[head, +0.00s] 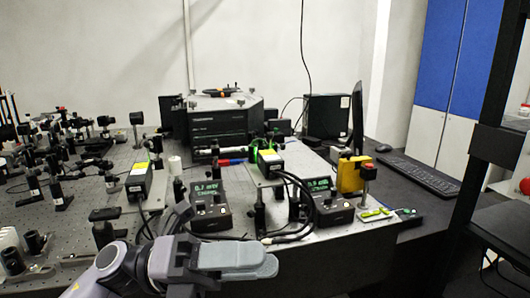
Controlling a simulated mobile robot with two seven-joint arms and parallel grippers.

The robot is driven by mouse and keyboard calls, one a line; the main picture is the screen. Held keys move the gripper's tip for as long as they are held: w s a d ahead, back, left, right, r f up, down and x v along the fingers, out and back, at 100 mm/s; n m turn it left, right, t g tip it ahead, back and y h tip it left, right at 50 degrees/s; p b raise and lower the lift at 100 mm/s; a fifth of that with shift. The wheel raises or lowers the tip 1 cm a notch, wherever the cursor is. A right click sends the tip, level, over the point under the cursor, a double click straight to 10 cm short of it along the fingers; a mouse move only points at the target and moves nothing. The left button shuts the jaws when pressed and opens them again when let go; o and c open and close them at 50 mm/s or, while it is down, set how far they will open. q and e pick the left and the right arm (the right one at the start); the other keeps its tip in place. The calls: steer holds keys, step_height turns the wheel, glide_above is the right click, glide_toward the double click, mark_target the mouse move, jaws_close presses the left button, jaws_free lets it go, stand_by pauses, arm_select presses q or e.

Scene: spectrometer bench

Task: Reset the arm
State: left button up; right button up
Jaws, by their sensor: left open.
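My left arm comes in from the lower left, and its gripper (268,262) points right at the bottom centre. The grey fingers are seen from the side, one partly behind the other. They are open with nothing between them. The gripper is in front of the bench's front edge in the picture; I cannot tell its height over the bench. My right gripper is not in view.
The optical bench (110,185) carries many mounts on the left. Two power meters with lit displays (210,205) (330,200) and looped black cables stand behind the gripper. A black spectrometer box (218,122) stands at the back. A keyboard (420,172) lies at right.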

arm_select(q)
steer(key=w+a+f+n+t+y+p, duration=0.1)
steer(key=w+a+f+n+t+y, duration=0.15)
steer(key=f+n+t, duration=0.55)
steer(key=w+a+f+n+t+y+p, duration=0.15)
steer(key=a+n+t+y, duration=0.4)
steer(key=n, duration=0.75)
steer(key=w+a+f+n+t+y+p, duration=0.1)
steer(key=w+a+f+n+t+y, duration=0.2)
steer(key=n+t, duration=0.65)
steer(key=s+a+f+n+g+y+p, duration=0.1)
steer(key=s+a+f+n+g+y, duration=0.2)
steer(key=s+f+n, duration=0.3)
steer(key=s+a+f+n+g+y+p, duration=0.1)
steer(key=s+a+f+n+g+y, duration=0.3)
steer(key=s+f, duration=0.5)
step_height(320, 180, down, 8)
steer(key=shift+s+a+f+n+g, duration=0.15)
steer(key=shift+s+n+g, duration=0.25)
steer(key=shift+n+g, duration=0.55)
